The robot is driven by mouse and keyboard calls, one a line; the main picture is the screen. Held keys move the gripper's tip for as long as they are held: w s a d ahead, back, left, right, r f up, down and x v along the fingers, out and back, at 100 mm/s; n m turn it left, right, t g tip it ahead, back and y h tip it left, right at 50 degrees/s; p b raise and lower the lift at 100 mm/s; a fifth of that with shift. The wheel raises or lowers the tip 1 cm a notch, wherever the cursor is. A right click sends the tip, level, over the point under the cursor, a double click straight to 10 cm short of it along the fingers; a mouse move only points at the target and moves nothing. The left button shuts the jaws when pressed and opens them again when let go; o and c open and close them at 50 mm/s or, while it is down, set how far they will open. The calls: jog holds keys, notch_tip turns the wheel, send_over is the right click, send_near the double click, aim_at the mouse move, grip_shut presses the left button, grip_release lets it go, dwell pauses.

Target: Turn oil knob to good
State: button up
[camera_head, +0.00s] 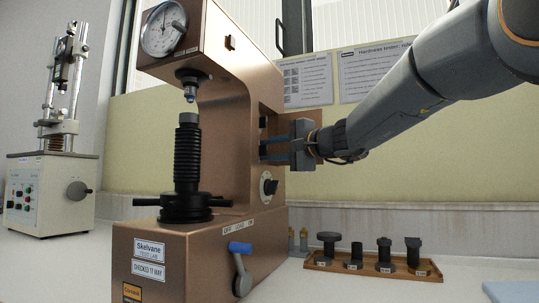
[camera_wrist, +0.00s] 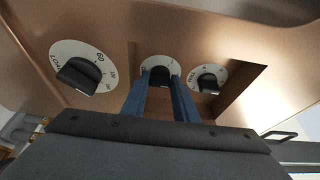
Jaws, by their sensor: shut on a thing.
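My gripper (camera_wrist: 162,92) is shut on a black knob (camera_wrist: 159,76) with a round white dial, in a recess on the side of the copper-coloured hardness tester (camera_head: 215,255). In the wrist view the two blue fingers lie on either side of this knob. A second black knob (camera_wrist: 209,83) with a white dial sits just right of it in the same recess. The lettering on both dials is too small to read surely, so I cannot tell which is the oil knob. In the head view my gripper (camera_head: 268,151) reaches the tester's side from the right.
A numbered knob (camera_wrist: 78,76) is left of the fingers in the wrist view. In the head view, a blue-handled lever (camera_head: 240,250) is on the tester's front. A wooden rack (camera_head: 370,268) with several dark parts stands right. Another tester (camera_head: 50,190) stands far left.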

jog(key=o, duration=1.1)
jog(key=shift+c, duration=0.2)
jog(key=shift+s, duration=0.1)
jog(key=v, duration=0.7)
jog(key=shift+s+d+p, duration=0.2)
jog(key=shift+d+p, duration=0.05)
jog(key=shift+p, duration=0.1)
